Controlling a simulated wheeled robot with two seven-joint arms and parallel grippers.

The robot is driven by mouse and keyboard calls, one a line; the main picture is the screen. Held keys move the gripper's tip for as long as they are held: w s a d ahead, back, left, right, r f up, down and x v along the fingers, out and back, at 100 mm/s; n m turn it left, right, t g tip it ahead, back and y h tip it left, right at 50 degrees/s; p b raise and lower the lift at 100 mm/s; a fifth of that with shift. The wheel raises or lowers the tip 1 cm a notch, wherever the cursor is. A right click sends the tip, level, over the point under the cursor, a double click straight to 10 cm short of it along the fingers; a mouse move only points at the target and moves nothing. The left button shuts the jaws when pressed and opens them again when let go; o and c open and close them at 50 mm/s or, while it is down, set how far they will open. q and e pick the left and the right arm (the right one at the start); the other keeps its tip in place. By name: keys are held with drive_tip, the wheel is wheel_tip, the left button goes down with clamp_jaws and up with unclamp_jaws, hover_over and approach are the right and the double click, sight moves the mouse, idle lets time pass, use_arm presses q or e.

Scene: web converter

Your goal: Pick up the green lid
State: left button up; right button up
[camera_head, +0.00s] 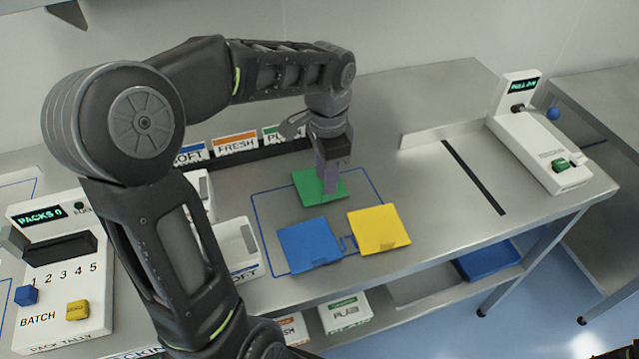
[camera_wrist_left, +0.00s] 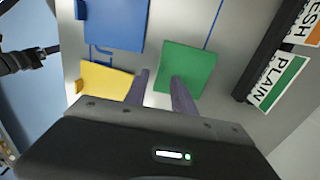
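The green lid (camera_head: 310,187) is a flat square plate lying on the metal table, inside a blue outline. In the left wrist view the green lid (camera_wrist_left: 188,70) is just past my fingertips. My left gripper (camera_head: 330,190) points down over the lid and hides part of it. In the left wrist view the two fingers of my left gripper (camera_wrist_left: 160,78) are apart, with bare table and the lid's near-left edge showing between them. I cannot tell whether a finger touches the lid. My right gripper is not recognisable in either view.
A blue lid (camera_head: 309,245) and a yellow lid (camera_head: 379,231) lie close in front. Labelled cards, FRESH (camera_head: 236,145) among them, stand behind along a dark rail. A pack-tally box (camera_head: 60,260) is at left, a white machine (camera_head: 540,145) at right. Table between lids and machine is clear.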

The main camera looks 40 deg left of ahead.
sight(310, 188)
use_arm(q)
wheel_tip(310, 188, down, 5)
drive_tip(key=shift+d+r+p, duration=0.1)
drive_tip(key=shift+r+p, duration=0.1)
drive_tip(key=shift+p, duration=0.2)
drive_tip(key=shift+c, duration=0.4)
clamp_jaws()
idle(0.4)
